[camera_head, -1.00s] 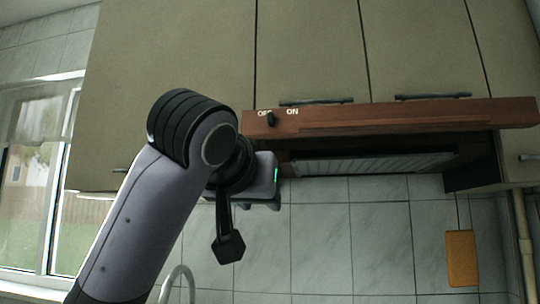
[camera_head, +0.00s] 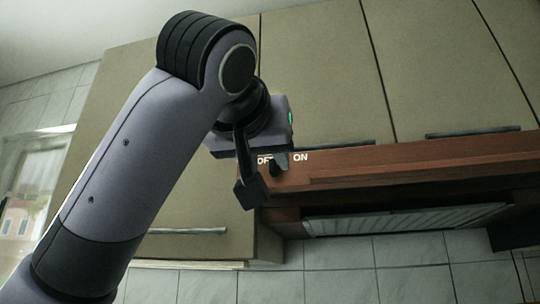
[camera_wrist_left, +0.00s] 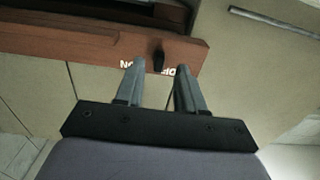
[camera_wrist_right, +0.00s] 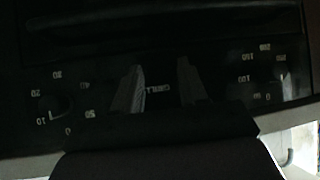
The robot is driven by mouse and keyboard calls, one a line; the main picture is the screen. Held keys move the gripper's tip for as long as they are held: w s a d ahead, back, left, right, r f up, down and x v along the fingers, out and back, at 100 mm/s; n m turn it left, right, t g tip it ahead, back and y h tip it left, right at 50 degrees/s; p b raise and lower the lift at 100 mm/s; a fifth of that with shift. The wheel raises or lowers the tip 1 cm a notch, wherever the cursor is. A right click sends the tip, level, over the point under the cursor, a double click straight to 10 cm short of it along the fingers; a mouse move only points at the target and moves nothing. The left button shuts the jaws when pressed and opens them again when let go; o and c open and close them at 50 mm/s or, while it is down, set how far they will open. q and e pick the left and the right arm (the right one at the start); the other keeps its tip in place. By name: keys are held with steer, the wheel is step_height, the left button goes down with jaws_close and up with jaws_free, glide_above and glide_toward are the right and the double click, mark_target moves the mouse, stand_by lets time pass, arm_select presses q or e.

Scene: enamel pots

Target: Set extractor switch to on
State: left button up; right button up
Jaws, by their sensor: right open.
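The extractor switch is a small black knob (camera_head: 275,168) on the front of the wooden extractor hood (camera_head: 400,165), between the white OFF and ON labels. In the head view it sits close to the OFF label and is partly covered by my left gripper (camera_head: 283,161). In the left wrist view the knob (camera_wrist_left: 158,57) appears between the tips of my open left gripper (camera_wrist_left: 160,66); contact cannot be made out. My right gripper (camera_wrist_right: 161,68) is open and empty in the right wrist view, before a dark panel with dials.
Beige cupboards (camera_head: 320,60) with dark bar handles stand above the hood, and a lower cupboard (camera_head: 200,215) stands at its left. White wall tiles (camera_head: 345,285) lie below. In the right wrist view, the dark panel (camera_wrist_right: 215,35) carries numbered dials.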

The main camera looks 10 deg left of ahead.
mark_target(273, 168)
arm_select(q)
steer(key=shift+w+p, duration=0.3)
steer(key=shift+w, duration=1)
jaws_close()
stand_by(0.5)
